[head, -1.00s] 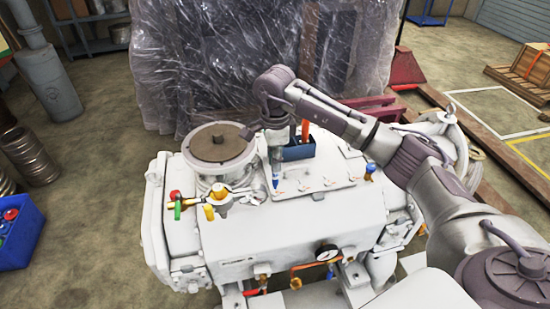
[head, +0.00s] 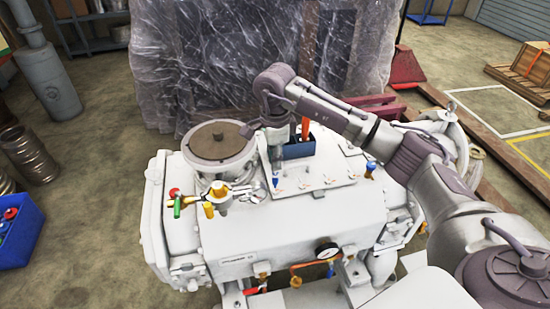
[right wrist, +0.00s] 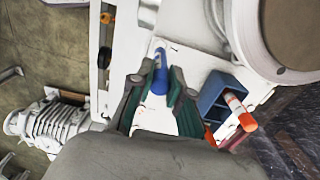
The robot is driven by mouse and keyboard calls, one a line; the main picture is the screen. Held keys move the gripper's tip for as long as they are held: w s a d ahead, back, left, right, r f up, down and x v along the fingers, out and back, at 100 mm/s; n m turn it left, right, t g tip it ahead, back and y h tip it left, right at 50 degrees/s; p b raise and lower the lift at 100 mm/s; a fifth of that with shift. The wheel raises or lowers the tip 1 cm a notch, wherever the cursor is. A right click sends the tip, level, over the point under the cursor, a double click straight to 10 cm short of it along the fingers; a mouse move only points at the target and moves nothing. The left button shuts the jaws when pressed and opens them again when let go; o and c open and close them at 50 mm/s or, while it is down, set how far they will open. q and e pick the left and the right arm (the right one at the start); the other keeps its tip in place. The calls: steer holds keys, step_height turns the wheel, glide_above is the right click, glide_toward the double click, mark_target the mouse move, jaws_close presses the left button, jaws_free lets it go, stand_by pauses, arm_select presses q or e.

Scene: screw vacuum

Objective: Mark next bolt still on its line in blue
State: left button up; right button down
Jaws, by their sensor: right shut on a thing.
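My right gripper (head: 276,172) is shut on a blue marker (right wrist: 159,74) above the plate (head: 340,172) on top of the white machine. In the head view the blue tip points down near the plate's left front edge; I cannot tell whether it touches. Several small bolts with orange marks, one of them a bolt (head: 303,187), sit along the plate's front. The right wrist view shows the marker between the green-edged fingers. The gripper hides part of the plate. My left gripper is not in view.
A blue holder (head: 298,150) with an orange marker (head: 305,128) stands on the plate behind the gripper. Plastic-wrapped goods (head: 230,60) stand behind the machine.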

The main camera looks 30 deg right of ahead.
steer(key=shift+f+b, duration=0.5)
steer(key=shift+f, duration=0.1)
stand_by(0.8)
steer(key=shift+r+p, duration=1.8)
steer(key=shift+r, duration=1.2)
